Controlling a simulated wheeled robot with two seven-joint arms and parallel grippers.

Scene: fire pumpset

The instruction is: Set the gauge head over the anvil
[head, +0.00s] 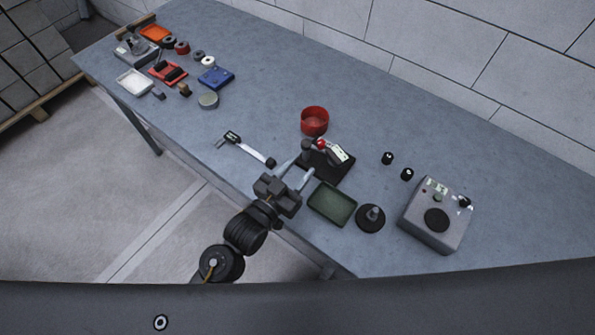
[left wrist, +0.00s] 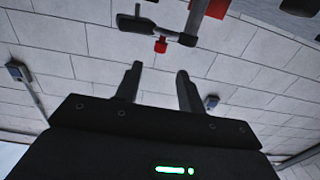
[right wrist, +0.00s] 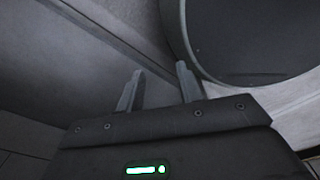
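A dark comparator stand (head: 327,166) with a flat black base stands on the bench near the middle. A gauge head with a pale display (head: 337,153) and a red part is on its upper side. The anvil cannot be made out. My left gripper (head: 304,168) is open and empty, close to the near-left side of the stand. In the left wrist view, my left gripper (left wrist: 159,70) points at a dark bar (left wrist: 160,35) with a red knob (left wrist: 160,45), apart from the fingertips. My right gripper (right wrist: 160,80) is open and empty, outside the head view.
A red bowl (head: 314,121) stands behind the stand. A green tray (head: 332,203), a round black base with a grey piece (head: 370,218) and a grey instrument box (head: 436,216) lie to the right. A caliper (head: 243,147) lies to the left. Several small items fill the far left.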

